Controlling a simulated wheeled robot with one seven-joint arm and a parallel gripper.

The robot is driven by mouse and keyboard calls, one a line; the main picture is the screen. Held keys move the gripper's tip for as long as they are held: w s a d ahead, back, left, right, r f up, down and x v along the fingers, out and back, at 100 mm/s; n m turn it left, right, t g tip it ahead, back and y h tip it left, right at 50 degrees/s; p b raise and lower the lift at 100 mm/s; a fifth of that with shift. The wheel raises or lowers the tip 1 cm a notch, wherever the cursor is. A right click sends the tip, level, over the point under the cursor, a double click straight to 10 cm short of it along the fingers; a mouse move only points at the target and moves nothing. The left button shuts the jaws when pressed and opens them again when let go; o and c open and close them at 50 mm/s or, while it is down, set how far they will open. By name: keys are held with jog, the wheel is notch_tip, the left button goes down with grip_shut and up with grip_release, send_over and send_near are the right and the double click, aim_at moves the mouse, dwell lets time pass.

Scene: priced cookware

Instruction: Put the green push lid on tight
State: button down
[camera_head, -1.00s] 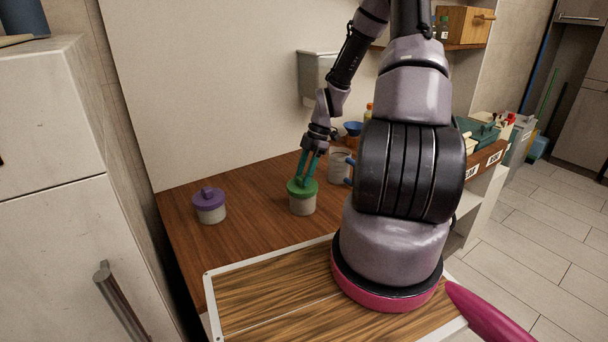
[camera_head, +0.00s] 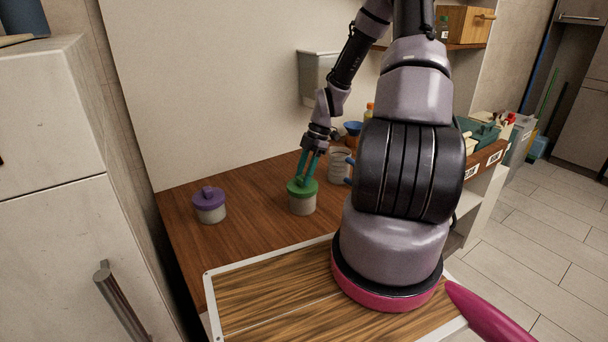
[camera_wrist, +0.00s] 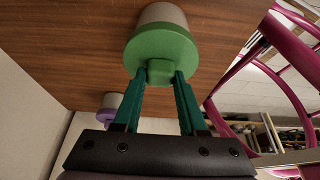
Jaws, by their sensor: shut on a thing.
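The green push lid (camera_head: 302,189) sits on top of a pale grey jar (camera_head: 302,205) on the wooden counter. In the wrist view the green lid (camera_wrist: 160,50) covers the end of its jar (camera_wrist: 163,14). My gripper (camera_head: 308,172) comes down from above with its teal fingers. In the wrist view my gripper (camera_wrist: 160,78) is shut on the lid's small raised knob (camera_wrist: 160,72). The lid looks level on the jar, but I cannot tell whether it is pressed fully down.
A jar with a purple lid (camera_head: 209,200) stands to the left on the counter (camera_head: 250,215). A pale open canister (camera_head: 339,166) and a blue item (camera_head: 353,128) stand to the right behind. The counter between the two lidded jars is clear.

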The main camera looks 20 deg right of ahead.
jog(key=shift+f, duration=0.75)
jog(key=shift+c, duration=1.9)
grip_release()
jog(key=shift+r, duration=0.1)
jog(key=shift+r, duration=3.55)
